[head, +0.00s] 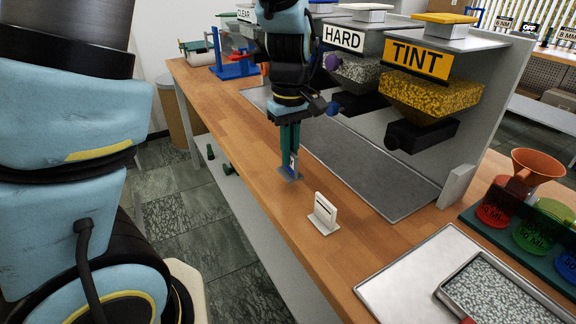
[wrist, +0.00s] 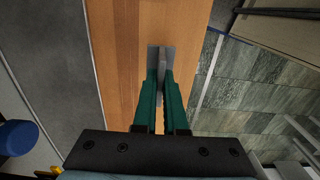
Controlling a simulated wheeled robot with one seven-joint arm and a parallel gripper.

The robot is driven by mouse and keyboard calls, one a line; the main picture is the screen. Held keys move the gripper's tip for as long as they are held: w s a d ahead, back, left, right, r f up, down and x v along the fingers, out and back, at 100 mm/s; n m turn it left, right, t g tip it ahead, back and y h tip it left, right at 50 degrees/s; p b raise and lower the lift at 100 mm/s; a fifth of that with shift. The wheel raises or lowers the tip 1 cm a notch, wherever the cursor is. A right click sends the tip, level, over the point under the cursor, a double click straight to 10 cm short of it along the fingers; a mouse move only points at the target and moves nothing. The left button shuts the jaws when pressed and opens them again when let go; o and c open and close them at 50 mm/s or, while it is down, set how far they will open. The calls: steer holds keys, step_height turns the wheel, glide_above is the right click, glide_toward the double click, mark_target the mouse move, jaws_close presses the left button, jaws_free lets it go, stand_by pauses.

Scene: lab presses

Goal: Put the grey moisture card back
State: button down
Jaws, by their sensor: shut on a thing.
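The grey moisture card (head: 289,174) has a flat blue-grey foot and a narrow upright part. It is at or just above the wooden bench, near its front edge; I cannot tell whether it touches the wood. My gripper (head: 290,152) points down and is shut on its upright part. In the wrist view, the green fingers of my gripper (wrist: 161,85) close on the card (wrist: 160,52) from both sides. The fingers hide part of the card, and I cannot read its face.
A white card stand with a dark line (head: 323,213) stands nearby, to the right. Behind lie a grey mat (head: 370,175) and the HARD (head: 343,38) and TINT (head: 418,58) hoppers. A pale tray (head: 400,280) and coloured beakers are at right. Bare wood surrounds the card.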

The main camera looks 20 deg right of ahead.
mark_target(290, 172)
steer(key=shift+f, duration=1.9)
steer(key=shift+f, duration=0.15)
steer(key=c, duration=1)
jaws_free()
step_height(290, 172, up, 12)
steer(key=shift+r, duration=0.2)
steer(key=a+f+m, duration=0.1)
steer(key=a+f, duration=0.1)
steer(key=a, duration=0.6)
steer(key=a+f+m+t, duration=0.1)
steer(key=a+f, duration=0.2)
steer(key=a, duration=0.6)
steer(key=w+a+f+m, duration=0.1)
steer(key=a+f, duration=0.1)
steer(key=a, duration=0.6)
steer(key=shift+a+f+t, duration=0.15)
steer(key=shift+t, duration=0.15)
steer(key=shift+w, duration=0.1)
